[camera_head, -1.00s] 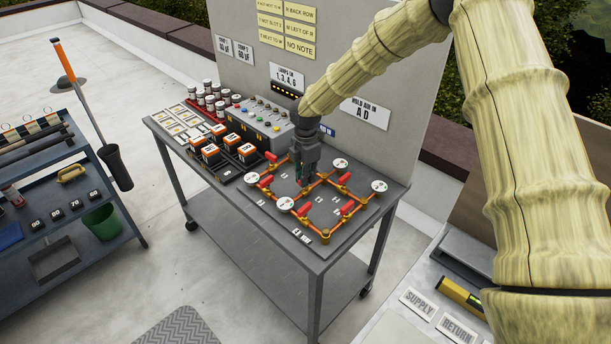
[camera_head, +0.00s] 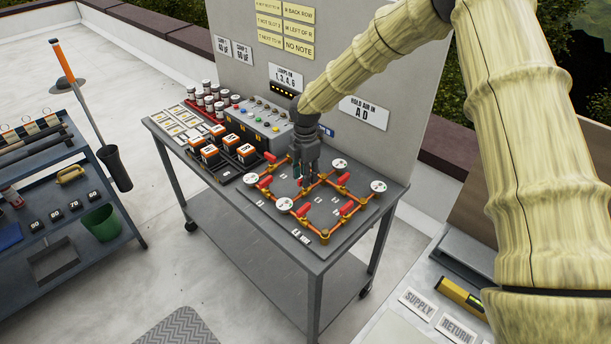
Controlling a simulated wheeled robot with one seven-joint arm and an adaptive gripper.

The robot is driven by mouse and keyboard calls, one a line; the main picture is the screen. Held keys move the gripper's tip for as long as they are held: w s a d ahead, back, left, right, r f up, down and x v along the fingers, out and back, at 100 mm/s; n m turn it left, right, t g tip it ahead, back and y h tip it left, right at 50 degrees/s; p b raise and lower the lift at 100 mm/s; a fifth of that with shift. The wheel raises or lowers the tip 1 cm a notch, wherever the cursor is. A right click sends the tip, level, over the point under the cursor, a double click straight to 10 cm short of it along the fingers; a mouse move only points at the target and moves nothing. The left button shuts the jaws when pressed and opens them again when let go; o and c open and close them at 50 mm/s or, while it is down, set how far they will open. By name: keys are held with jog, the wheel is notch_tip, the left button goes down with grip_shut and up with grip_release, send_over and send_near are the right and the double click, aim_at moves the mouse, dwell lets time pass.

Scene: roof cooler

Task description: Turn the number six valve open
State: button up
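An orange pipe manifold (camera_head: 312,232) with several red-handled valves lies on a grey board on the cart. Red handles show at the left (camera_head: 265,182), the front (camera_head: 304,210), the right (camera_head: 346,207) and the back right (camera_head: 344,178). The valve number tags are too small to read, so I cannot tell which is number six. My gripper (camera_head: 304,180) points down over the back middle of the manifold, among the pipes. Its fingers are dark and small here. I cannot tell whether they touch a handle, and they hide part of the pipework behind them.
A grey panel box (camera_head: 262,120) with coloured buttons, orange-and-black blocks (camera_head: 228,146) and jars (camera_head: 208,98) fill the cart's left part. An upright grey board (camera_head: 345,70) with notes stands close behind.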

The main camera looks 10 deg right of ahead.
notch_tip(320, 180, up, 11)
jog(key=shift+r, duration=0.15)
dwell(0.5)
